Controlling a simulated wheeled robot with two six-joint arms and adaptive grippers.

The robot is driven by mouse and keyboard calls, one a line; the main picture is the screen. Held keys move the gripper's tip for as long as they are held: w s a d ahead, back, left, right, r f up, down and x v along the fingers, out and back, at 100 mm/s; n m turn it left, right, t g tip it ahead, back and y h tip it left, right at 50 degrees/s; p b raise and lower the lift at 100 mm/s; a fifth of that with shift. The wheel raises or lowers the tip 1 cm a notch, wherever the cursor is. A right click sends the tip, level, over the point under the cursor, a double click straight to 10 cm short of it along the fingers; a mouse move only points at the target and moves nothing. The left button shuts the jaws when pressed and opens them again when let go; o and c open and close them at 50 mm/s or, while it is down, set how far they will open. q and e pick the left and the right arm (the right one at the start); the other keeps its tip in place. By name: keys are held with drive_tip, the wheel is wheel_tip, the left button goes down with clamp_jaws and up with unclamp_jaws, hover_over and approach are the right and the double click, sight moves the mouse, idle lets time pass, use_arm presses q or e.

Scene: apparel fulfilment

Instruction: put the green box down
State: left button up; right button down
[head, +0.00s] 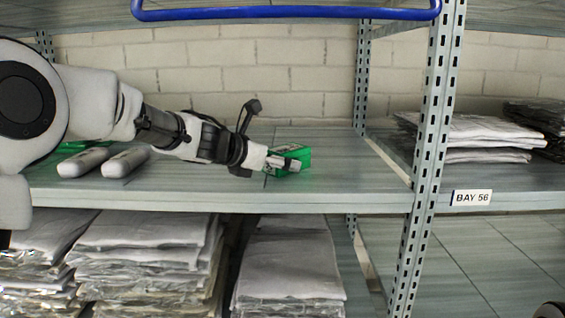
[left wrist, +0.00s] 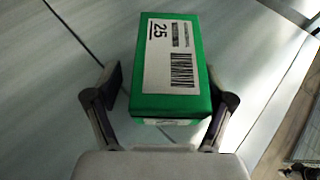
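The green box (head: 304,157) sits on the middle shelf (head: 340,185) in the head view, near the shelf's centre. In the left wrist view the green box (left wrist: 172,103) shows a white label with "25" and a barcode on top. My left gripper (head: 284,163) reaches in from the left at the box. In the left wrist view its fingers (left wrist: 168,95) stand spread on both sides of the box. A gap shows at the left finger; the right finger is close to the box, and contact there is unclear. My right gripper is not in view.
Two pale rounded objects (head: 125,161) lie on the shelf at left. A blue bar (head: 290,13) crosses the top.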

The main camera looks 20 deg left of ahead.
use_arm(q)
drive_tip(key=shift+s+a+r, duration=0.15)
drive_tip(key=shift+s+a, duration=0.05)
drive_tip(key=shift+a, duration=0.1)
drive_tip(key=shift+s+r, duration=0.2)
drive_tip(key=shift+s, duration=0.1)
drive_tip(key=shift+s+d+r, duration=0.15)
drive_tip(key=shift+s, duration=0.1)
drive_tip(key=shift+d, duration=0.15)
drive_tip(key=shift+s+r, duration=0.15)
drive_tip(key=v, duration=0.6)
drive_tip(key=shift+a+b, duration=0.35)
drive_tip(key=shift+a, duration=0.15)
drive_tip(key=p+v, duration=0.4)
drive_tip(key=v, duration=0.1)
drive_tip(key=shift+d+r, duration=0.25)
drive_tip(key=shift+f+p, duration=0.15)
drive_tip(key=shift+p, duration=0.25)
drive_tip(key=shift+f, duration=0.3)
drive_tip(key=shift+a, duration=0.1)
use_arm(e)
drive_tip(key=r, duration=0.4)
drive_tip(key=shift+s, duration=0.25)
use_arm(q)
drive_tip(key=shift+r, duration=0.1)
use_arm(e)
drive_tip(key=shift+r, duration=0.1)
